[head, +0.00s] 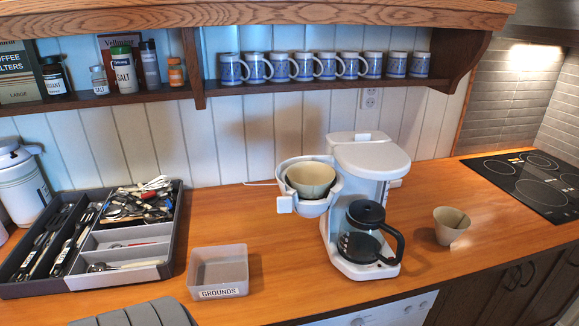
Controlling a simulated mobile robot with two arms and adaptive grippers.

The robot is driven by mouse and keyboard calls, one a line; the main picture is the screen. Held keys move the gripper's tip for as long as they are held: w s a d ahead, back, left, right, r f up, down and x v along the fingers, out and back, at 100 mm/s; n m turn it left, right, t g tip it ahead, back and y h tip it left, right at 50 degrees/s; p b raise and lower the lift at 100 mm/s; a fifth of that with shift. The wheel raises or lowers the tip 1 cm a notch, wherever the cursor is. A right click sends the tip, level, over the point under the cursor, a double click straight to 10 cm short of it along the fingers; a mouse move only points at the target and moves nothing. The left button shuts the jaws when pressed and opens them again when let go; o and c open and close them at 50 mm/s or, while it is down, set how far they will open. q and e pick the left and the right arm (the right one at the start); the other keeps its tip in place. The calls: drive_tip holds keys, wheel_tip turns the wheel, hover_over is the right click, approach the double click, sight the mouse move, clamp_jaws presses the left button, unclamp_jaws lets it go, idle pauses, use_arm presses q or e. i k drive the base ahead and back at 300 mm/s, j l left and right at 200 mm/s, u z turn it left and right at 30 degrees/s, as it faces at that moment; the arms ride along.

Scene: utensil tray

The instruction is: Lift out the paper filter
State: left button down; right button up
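The white coffee maker (372,160) stands on the wooden counter with its filter basket (318,208) swung out to the left. A beige paper filter (311,178) sits in the basket, its rim showing above the dark inner holder. What lies inside the filter is too small to tell. A clear bin labelled GROUNDS (218,279) stands on the counter to the left of the coffee maker and looks empty. Neither of my grippers is in view.
A glass carafe (361,248) with a black handle sits on the coffee maker's plate. A beige cone-like cup (450,228) stands to the right, before the cooktop (530,185). A utensil tray (171,256) fills the left. Counter between tray and bin is narrow.

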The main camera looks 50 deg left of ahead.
sight(312, 180)
drive_tip(key=u, duration=1.65)
drive_tip(key=k+j+u, duration=0.1)
drive_tip(key=k+j, duration=0.05)
drive_tip(key=j, duration=0.05)
